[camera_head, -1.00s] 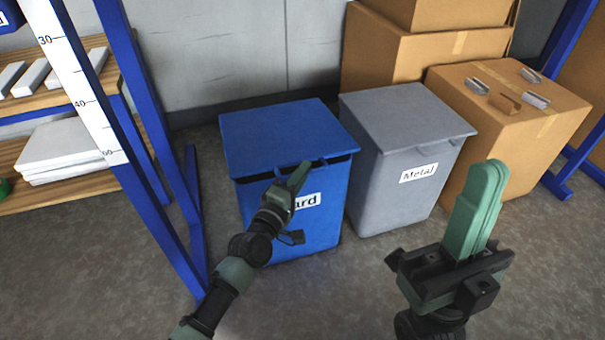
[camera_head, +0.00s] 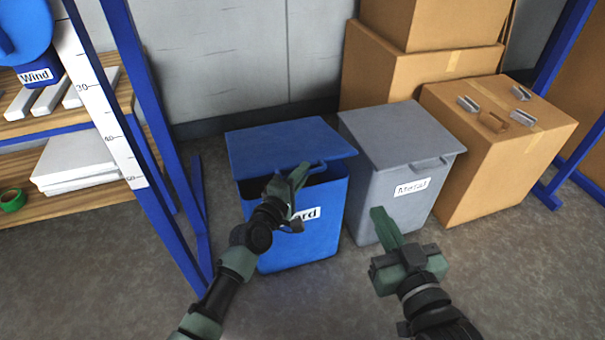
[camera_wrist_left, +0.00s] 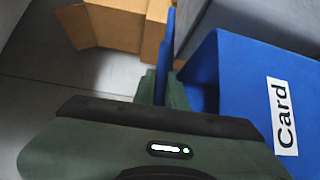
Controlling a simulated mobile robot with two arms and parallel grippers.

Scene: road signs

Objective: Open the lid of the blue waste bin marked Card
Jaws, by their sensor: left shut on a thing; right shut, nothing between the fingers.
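The blue bin marked Card (camera_head: 322,232) stands on the floor left of centre in the head view. Its blue lid (camera_head: 285,144) is tilted partly up, with a dark gap under its front edge. My left gripper (camera_head: 299,176) is shut on the lid's front edge, by its handle. In the left wrist view, the fingers (camera_wrist_left: 162,88) pinch the blue lid edge, and the Card label (camera_wrist_left: 283,116) shows at the right. My right gripper (camera_head: 383,222) is shut and empty, in front of the grey bin.
A grey bin marked Metal (camera_head: 400,150) stands close at the right of the blue bin. Cardboard boxes (camera_head: 500,160) are behind and right. A blue-framed shelf (camera_head: 150,110) stands close on the left. Open floor lies in front.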

